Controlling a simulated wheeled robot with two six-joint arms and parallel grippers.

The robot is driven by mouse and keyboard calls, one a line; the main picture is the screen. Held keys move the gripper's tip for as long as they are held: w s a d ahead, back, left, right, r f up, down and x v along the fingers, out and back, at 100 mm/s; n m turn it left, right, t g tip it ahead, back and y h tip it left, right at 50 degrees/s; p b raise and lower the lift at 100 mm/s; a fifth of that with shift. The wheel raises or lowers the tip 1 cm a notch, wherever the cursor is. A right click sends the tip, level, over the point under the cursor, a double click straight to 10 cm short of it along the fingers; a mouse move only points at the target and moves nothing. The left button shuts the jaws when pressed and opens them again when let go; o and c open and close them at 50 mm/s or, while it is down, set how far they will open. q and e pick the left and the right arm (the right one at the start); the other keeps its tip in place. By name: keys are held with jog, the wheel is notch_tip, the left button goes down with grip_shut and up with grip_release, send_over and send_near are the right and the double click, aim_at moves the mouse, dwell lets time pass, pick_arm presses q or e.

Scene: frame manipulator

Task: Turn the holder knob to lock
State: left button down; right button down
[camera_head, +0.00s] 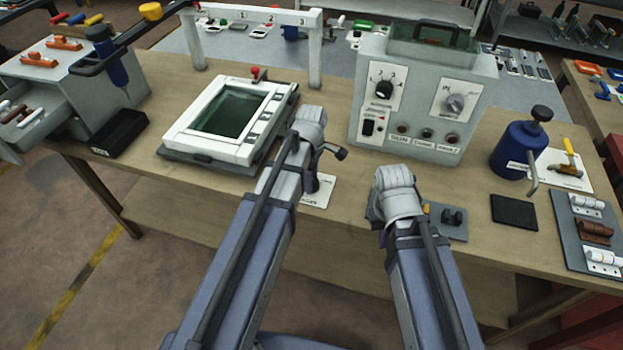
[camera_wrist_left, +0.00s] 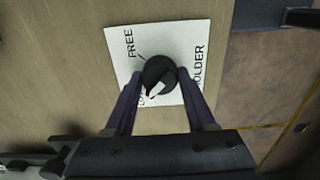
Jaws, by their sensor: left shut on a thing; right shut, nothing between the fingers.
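The holder knob (camera_wrist_left: 157,72) is round and black and sits on a white card (camera_wrist_left: 184,42) in the left wrist view. The card reads "FREE", "HOLDER" and a word starting "LO" that my finger partly covers. A pale patch shows on the knob's lower side; I cannot tell its exact setting. My left gripper (camera_wrist_left: 161,77) is shut on the knob, one finger on each side. In the head view my left gripper (camera_head: 312,183) reaches down at the card (camera_head: 322,193), and the knob is hidden. My right gripper (camera_head: 374,212) is shut and empty, mostly hidden behind its wrist.
A white frame (camera_head: 177,138) lies back left of my left gripper. A grey control box (camera_head: 372,140) stands behind my right arm. A small grey plate with black parts (camera_head: 460,234) lies right of it. A blue bottle (camera_head: 515,150) stands further right.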

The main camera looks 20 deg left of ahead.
pick_arm(q)
jog(key=shift+c, duration=1.2)
grip_release()
notch_tip(320, 180, up, 8)
jog(key=p, duration=0.8)
jog(key=shift+f, duration=0.1)
